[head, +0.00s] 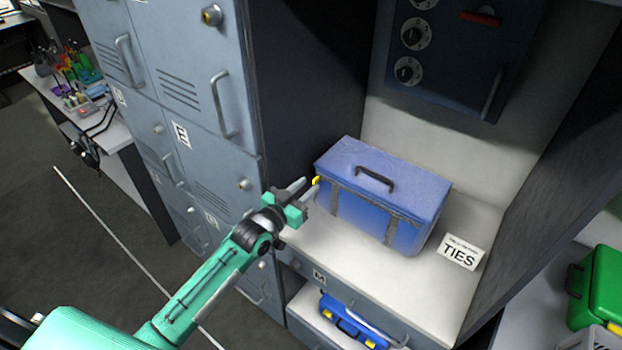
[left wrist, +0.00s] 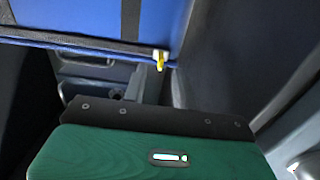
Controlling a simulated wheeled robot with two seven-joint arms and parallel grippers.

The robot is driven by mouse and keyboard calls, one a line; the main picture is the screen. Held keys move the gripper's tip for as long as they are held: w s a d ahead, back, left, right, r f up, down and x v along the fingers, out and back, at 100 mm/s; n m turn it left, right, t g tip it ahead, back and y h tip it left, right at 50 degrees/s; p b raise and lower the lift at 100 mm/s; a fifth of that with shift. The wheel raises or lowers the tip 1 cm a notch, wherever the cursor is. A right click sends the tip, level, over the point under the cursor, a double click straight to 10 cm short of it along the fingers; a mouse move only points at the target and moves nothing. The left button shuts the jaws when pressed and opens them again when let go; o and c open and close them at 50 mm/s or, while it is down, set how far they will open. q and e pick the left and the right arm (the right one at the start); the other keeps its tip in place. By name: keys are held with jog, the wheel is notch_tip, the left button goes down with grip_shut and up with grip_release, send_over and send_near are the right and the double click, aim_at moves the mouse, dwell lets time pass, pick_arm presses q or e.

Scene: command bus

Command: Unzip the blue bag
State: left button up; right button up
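The blue bag (head: 385,190) stands upright on the white shelf of an open locker bay, with its lid down, a black top handle (head: 374,178) and grey straps on its front. A small yellow zipper pull (head: 317,181) sits at the bag's left corner. It also shows in the left wrist view (left wrist: 160,60), hanging at the end of the dark zipper band. My left gripper (head: 305,186) is just left of the pull, its two fingers apart and pointing toward it, with nothing seen between them. Its fingertips are not clear in the wrist view. My right gripper is not in view.
Grey lockers (head: 190,90) with handles stand close on the left of the bay. A blue case (head: 350,322) is in the drawer below, and a green case (head: 605,290) is at the far right.

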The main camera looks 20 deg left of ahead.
aim_at(317, 179)
pick_arm(q)
jog(key=shift+x, duration=1.45)
grip_shut()
